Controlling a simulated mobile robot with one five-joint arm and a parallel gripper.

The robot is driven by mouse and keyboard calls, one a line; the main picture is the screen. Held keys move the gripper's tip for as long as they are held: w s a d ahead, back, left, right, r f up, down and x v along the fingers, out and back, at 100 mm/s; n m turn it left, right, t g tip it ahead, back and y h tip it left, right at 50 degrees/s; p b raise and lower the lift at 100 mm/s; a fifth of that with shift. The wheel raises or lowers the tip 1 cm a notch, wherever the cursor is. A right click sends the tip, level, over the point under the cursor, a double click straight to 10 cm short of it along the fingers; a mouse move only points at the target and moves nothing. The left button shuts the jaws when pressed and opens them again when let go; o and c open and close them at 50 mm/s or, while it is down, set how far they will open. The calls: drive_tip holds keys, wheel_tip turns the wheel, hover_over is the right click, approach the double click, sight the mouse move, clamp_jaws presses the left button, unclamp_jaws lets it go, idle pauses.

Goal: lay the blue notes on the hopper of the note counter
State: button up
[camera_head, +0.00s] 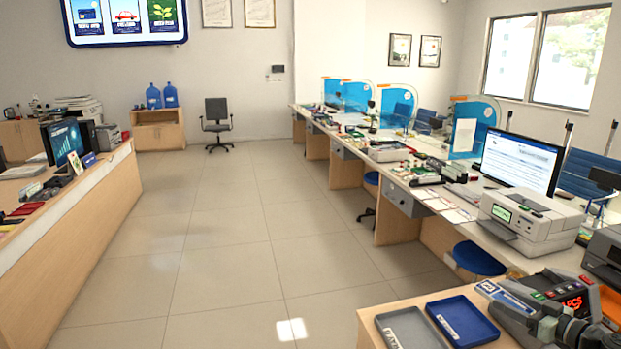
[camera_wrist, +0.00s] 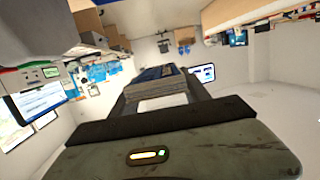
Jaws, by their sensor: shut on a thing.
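The blue notes are a thick bundle (camera_wrist: 155,73) with a pale band, gripped between the two dark fingers of my gripper (camera_wrist: 160,88) in the wrist view. In the head view a blue, white-marked strip (camera_head: 503,293) at lower right looks like the same bundle, beside grey parts of my arm. The note counter (camera_head: 571,303) is a dark machine with a red lit display at the lower right. My arm covers part of its front. Its hopper cannot be made out clearly, and I cannot tell whether the notes touch the machine.
A grey tray (camera_head: 410,330) and a blue tray (camera_head: 462,320) lie left of the note counter on the wooden counter. A white printer (camera_head: 530,222) and a monitor (camera_head: 520,160) stand behind. A dark machine (camera_head: 605,255) is at the right edge. The tiled floor (camera_head: 230,260) is clear.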

drive_tip(key=s+d+r+m+h+p, duration=0.1)
drive_tip(key=s+d+r, duration=0.1)
drive_tip(key=d, duration=0.3)
drive_tip(key=s+d+r+m+t+h+p, duration=0.1)
drive_tip(key=s+d+r, duration=0.1)
drive_tip(key=s+d, duration=0.2)
drive_tip(key=shift+d+r+h+p, duration=0.15)
drive_tip(key=shift+d+h+p, duration=0.2)
drive_tip(key=shift+d, duration=0.5)
